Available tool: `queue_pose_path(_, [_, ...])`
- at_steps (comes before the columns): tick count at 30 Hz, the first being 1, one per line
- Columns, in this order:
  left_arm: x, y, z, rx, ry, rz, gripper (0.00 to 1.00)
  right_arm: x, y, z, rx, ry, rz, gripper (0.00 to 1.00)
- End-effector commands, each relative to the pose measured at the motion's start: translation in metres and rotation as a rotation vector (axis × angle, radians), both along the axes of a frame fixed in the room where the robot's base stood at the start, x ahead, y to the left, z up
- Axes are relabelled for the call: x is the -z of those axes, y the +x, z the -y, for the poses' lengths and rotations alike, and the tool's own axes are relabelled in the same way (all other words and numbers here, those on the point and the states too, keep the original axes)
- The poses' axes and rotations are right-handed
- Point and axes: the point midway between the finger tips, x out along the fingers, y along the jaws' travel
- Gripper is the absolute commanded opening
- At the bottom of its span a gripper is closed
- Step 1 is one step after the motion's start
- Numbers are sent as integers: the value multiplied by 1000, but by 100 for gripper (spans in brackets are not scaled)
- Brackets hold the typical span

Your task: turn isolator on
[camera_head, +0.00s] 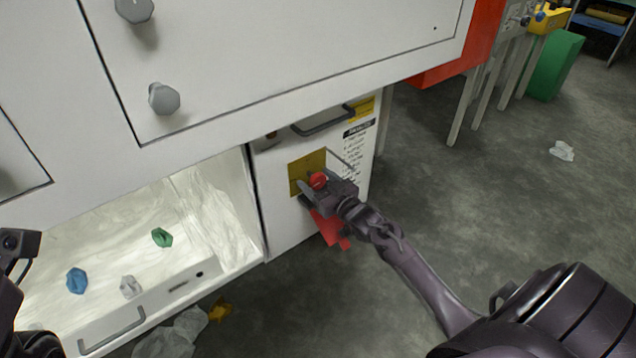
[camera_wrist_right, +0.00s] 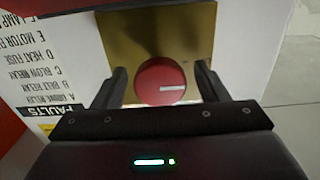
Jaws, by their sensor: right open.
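The isolator is a round red knob (camera_head: 318,180) with a white pointer line, on a yellow plate (camera_head: 298,172) on the front of a white cabinet. My right gripper (camera_head: 318,192) is at the knob. In the right wrist view the red knob (camera_wrist_right: 161,82) sits between the two open fingers (camera_wrist_right: 160,88), with a gap on each side. Its white line lies about level in that view and points right. My left gripper (camera_head: 18,245) shows only in part at the left edge, away from the isolator; its fingers are not clear.
A dark handle (camera_head: 322,120) and a printed faults list (camera_head: 355,150) are near the plate. A red tag (camera_head: 330,228) hangs below the knob. An open lit drawer (camera_head: 215,265) at left holds crumpled pieces. The grey floor at right is mostly clear.

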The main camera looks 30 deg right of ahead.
Motion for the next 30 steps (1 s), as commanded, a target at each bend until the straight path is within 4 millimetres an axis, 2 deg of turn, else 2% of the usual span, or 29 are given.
queue_pose_path(2, [0, 0, 0, 0, 0, 0, 0, 0, 0, 0, 0, 0, 0, 67])
queue_pose_path(12, [0, 0, 0, 0, 0, 1, 0, 0, 0, 0, 0, 0, 0, 24])
queue_pose_path(22, [-5, -1, -1, 2, -2, 1, 0, -3, 0, 0, 0, 43, -1, 22])
queue_pose_path(27, [5, 5, -3, 0, -2, -53, 0, -4, 0, 0, 2, 135, -10, 22])
queue_pose_path(30, [3, 5, -4, 1, -4, -67, 0, -5, 0, 0, 2, 210, -16, 22])
